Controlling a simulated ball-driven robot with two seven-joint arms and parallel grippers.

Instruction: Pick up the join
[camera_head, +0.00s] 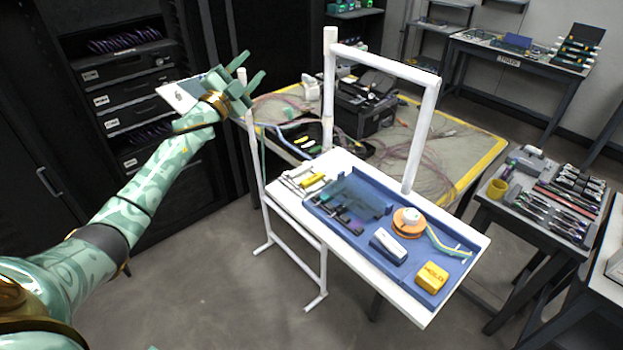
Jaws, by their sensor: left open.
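My left gripper (243,84) is raised in front of the dark rack, beside the left post of the white frame. I cannot make out which thing is the join; any splice here is too small to tell. My right gripper is out of view.
The tray holds an orange spool (408,224), a yellow box (432,277), a grey-white device (388,245) and small dark parts. A white upright frame (424,120) rises over the table. Behind is a yellow-edged bench (462,140) with a black case (366,105). A tool table (550,200) stands right. Open floor lies in front.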

